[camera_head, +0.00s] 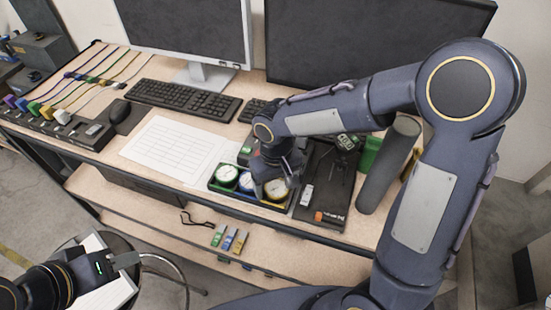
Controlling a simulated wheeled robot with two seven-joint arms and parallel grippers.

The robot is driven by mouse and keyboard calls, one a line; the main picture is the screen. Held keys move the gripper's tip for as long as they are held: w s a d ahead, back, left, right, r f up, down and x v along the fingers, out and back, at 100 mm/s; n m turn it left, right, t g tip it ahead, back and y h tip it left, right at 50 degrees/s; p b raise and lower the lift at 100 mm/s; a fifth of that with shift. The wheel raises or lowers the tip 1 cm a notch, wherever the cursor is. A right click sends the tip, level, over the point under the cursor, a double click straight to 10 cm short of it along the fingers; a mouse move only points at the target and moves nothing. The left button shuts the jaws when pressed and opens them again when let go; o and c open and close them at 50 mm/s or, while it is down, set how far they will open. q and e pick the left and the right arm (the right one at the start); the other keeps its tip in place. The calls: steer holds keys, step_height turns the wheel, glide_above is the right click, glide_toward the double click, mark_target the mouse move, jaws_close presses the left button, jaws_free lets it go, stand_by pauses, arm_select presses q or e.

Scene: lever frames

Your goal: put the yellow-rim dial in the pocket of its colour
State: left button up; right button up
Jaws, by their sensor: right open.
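A dark tray (215,186) with coloured pockets lies near the front edge of the desk. It holds round white-faced dials side by side. The dial at the left, in the green part, has a green rim (227,174). A middle dial (246,181) sits by the blue part and is partly covered by my gripper. The yellow-rim dial (276,190) is at the right end, in the yellow part. My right gripper (268,180) is open, pointing down over the tray between the middle and yellow-rim dials. My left gripper (122,261) is at the lower left, away from the tray; its jaw gap is unclear.
A white sheet (172,148), a keyboard (185,99) and a mouse (119,110) lie left of the tray. A dark board (330,185) lies right of it. Coloured plugs (61,116) and cables line the left edge. Small coloured pieces (229,239) rest on a lower shelf.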

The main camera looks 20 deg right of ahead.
mark_target(276, 188)
step_height(276, 188, up, 10)
steer(key=r, duration=0.1)
steer(key=s+d+m+t+y, duration=0.2)
steer(key=s+d+t, duration=0.1)
steer(key=s, duration=0.5)
steer(key=s+d+m+t+y, duration=0.1)
steer(key=s+d+m+t, duration=0.1)
steer(key=s+d, duration=0.4)
steer(key=shift+s+f+t+y, duration=0.35)
steer(key=shift+s+t+y, duration=0.05)
steer(key=shift+s, duration=0.75)
